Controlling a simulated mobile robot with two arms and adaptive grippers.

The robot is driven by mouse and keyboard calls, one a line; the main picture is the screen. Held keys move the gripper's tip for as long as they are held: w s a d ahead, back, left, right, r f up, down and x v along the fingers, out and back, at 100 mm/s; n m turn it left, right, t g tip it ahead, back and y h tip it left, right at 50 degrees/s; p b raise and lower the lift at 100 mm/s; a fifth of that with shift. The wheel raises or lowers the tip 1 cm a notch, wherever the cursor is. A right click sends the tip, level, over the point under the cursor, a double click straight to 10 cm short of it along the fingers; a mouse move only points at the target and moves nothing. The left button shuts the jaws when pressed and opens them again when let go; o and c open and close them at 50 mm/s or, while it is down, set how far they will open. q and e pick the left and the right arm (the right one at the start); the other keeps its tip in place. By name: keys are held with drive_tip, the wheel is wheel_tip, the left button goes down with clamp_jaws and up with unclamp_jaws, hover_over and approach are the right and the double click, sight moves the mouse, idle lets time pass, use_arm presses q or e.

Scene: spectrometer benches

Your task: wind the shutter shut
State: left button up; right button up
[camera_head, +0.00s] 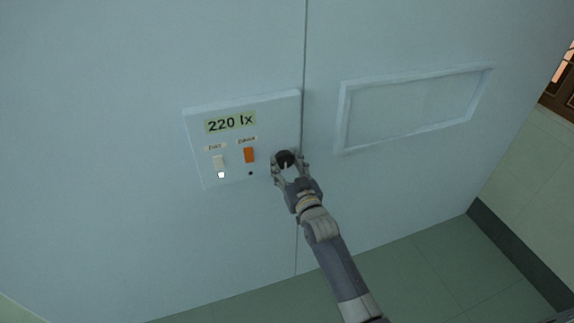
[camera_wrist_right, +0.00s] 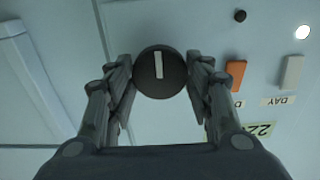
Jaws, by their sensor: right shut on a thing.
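A round black knob (camera_head: 284,158) with a pale pointer line sits at the right edge of a wall-mounted control panel (camera_head: 195,130). My right gripper (camera_head: 287,172) is shut on this knob. In the right wrist view the knob (camera_wrist_right: 160,72) lies between the two fingers of the gripper (camera_wrist_right: 160,85), its white line running nearly up and down. The panel's display (camera_head: 231,122) reads 220 lx. No shutter can be made out for sure. My left gripper is not in view.
Left of the knob are a white switch (camera_head: 219,163), an orange switch (camera_head: 249,155) and a small black button (camera_head: 251,173). A white light glows below the white switch. A framed rectangular panel (camera_head: 345,120) is to the right, across a vertical seam.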

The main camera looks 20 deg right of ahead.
drive_tip(key=o, duration=1.1)
drive_tip(key=shift+s, duration=0.15)
drive_tip(key=s, duration=1.1)
drive_tip(key=shift+s+d, duration=0.2)
drive_tip(key=shift+s, duration=0.15)
